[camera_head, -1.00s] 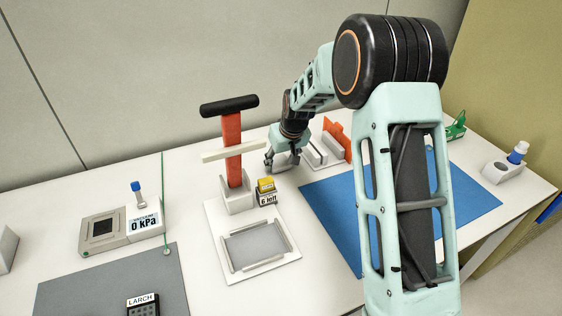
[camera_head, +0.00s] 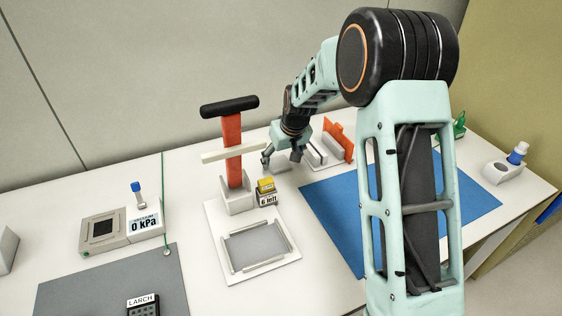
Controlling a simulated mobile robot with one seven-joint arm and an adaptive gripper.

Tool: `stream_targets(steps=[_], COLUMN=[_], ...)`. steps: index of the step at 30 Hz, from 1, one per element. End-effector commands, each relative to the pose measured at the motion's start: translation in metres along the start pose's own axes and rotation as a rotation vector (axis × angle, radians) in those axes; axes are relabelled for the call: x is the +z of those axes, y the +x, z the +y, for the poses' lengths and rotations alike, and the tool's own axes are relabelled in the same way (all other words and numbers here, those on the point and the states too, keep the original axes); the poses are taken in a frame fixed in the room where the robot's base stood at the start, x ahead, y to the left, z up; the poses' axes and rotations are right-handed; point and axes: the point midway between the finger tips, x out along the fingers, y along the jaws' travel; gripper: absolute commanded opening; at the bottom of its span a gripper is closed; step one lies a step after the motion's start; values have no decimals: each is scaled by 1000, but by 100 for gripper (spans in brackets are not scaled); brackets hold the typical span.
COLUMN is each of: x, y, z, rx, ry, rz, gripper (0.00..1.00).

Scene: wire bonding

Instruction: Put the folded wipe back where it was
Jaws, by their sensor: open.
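My gripper (camera_head: 281,161) is at the back of the white table, right of the red-orange post. Its two fingers are spread apart and empty. A small pale grey flat piece (camera_head: 281,168), which looks like the folded wipe, lies on the table just below and between the fingertips. It is small and partly hidden, so its folds cannot be made out. White upright plates (camera_head: 317,152) stand just right of the gripper, with an orange piece (camera_head: 338,143) behind them.
A red-orange post (camera_head: 232,150) with a black top and pale crossbar stands left of the gripper. A yellow-topped block (camera_head: 266,192) marked "6 left" is in front. A blue mat (camera_head: 335,205) lies right, partly behind my arm. A gauge (camera_head: 143,224) reads 0 kPa.

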Motion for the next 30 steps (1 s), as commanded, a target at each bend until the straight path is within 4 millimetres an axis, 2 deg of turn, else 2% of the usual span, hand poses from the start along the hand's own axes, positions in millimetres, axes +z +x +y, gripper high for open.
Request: stream_targets(steps=[9, 15, 19, 30], x=[-1, -1, 0, 0], y=[-69, -97, -104, -108], z=[0, 0, 0, 0], rx=[1, 1, 0, 2], ry=[0, 0, 0, 2], rz=[4, 3, 1, 0], gripper=[66, 66, 66, 66])
